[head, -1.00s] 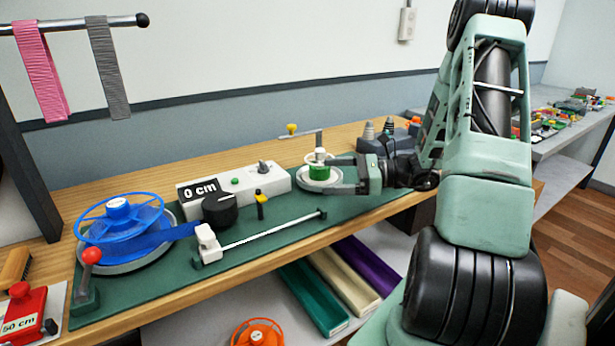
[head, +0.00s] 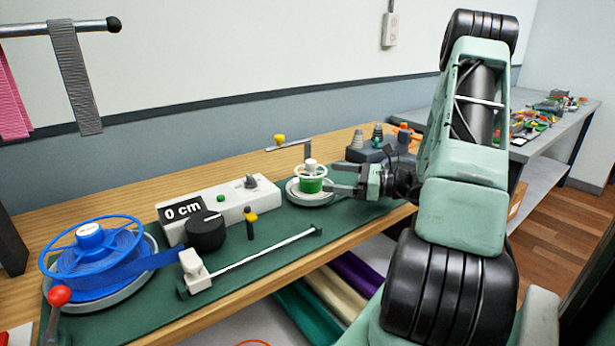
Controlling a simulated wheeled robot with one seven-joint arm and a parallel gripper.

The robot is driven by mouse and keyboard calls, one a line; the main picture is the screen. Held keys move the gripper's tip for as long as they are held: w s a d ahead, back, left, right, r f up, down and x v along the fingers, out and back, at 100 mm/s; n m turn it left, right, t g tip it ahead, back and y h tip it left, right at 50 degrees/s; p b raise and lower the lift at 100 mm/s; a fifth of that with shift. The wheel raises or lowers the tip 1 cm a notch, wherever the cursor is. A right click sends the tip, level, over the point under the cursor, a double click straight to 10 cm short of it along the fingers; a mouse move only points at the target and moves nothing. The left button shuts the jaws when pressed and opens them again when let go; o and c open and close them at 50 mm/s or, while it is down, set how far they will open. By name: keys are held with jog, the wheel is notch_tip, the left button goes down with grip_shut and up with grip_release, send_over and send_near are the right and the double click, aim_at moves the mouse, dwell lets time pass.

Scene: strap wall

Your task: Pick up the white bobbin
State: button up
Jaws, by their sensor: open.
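The white bobbin (head: 311,171) stands upright on a pale round plate (head: 295,196) at the far right end of the green mat. It has a white rim and top, with a green band around its middle. My gripper (head: 334,179) is just right of the bobbin, at about its height. Its two dark fingers are apart and point left toward the bobbin. Nothing shows between them, and the fingertips look close to the bobbin's right side. I cannot tell whether they touch it.
A blue reel (head: 93,250) stands at far left. A yellow-knobbed lever (head: 280,139) is behind the bobbin. A dark block with pegs (head: 366,153) stands behind my gripper.

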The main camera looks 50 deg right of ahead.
aim_at(316, 170)
jog(key=shift+w+d, duration=0.35)
jog(key=shift+w, duration=0.1)
jog(key=x, duration=0.5)
jog(key=p+x, duration=0.1)
jog(key=x, duration=0.1)
jog(key=shift+w+d+r, duration=0.2)
jog(key=shift+w, duration=0.05)
jog(key=c, duration=1)
